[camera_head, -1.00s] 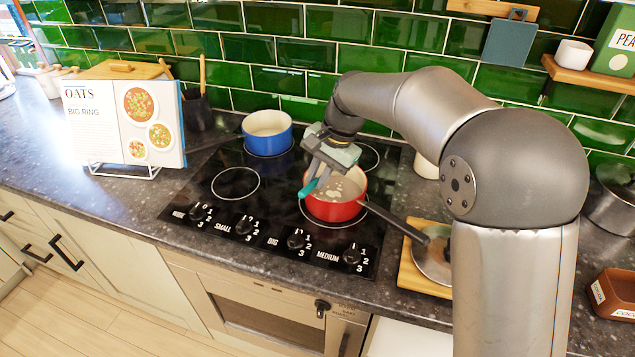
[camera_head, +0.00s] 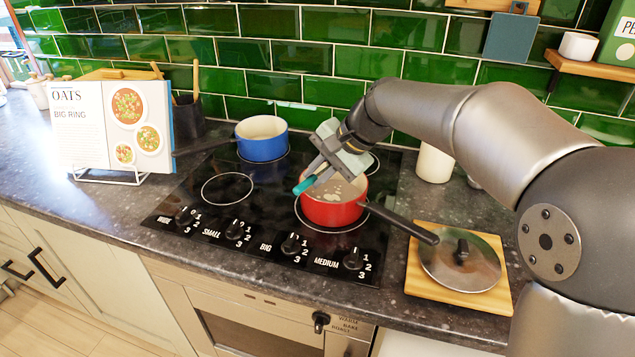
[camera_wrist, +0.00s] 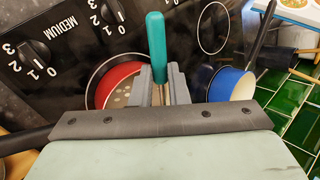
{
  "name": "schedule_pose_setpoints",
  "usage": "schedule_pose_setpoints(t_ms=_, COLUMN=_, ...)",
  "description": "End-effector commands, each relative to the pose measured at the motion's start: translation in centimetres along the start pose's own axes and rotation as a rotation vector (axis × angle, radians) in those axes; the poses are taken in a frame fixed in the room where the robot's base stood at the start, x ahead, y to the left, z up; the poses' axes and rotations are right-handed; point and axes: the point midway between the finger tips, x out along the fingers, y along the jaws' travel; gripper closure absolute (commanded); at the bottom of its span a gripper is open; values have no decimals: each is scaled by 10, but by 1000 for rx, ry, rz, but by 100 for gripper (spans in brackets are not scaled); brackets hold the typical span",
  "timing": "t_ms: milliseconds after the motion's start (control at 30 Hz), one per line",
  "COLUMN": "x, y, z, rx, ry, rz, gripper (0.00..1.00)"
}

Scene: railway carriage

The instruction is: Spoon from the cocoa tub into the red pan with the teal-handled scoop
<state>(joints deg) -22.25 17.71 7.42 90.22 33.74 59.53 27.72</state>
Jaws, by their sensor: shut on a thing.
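The red pan (camera_head: 333,210) stands on the front right ring of the hob, with pale lumps in liquid inside. My gripper (camera_head: 311,177) is over the left part of its rim, shut on the teal-handled scoop (camera_head: 304,185). The teal handle points to the lower left in the head view. In the wrist view the teal handle (camera_wrist: 156,45) rises between my fingers (camera_wrist: 163,88), with the red pan (camera_wrist: 113,88) behind and to the left. The scoop's bowl is hidden. The cocoa tub does not show in either current view.
A blue pan (camera_head: 262,139) stands on the rear left ring. A glass lid (camera_head: 460,260) lies on a wooden board (camera_head: 421,288) right of the hob, near the red pan's dark handle (camera_head: 402,222). A recipe book (camera_head: 110,130) stands at left. The front left ring (camera_head: 228,189) is empty.

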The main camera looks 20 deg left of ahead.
Motion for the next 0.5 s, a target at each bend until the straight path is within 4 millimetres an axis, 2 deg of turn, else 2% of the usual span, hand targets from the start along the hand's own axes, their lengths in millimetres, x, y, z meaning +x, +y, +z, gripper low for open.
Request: schedule_pose_setpoints(t_ms=500, x=5, y=6, z=-1, rx=1, ry=1, rz=-145, gripper=100)
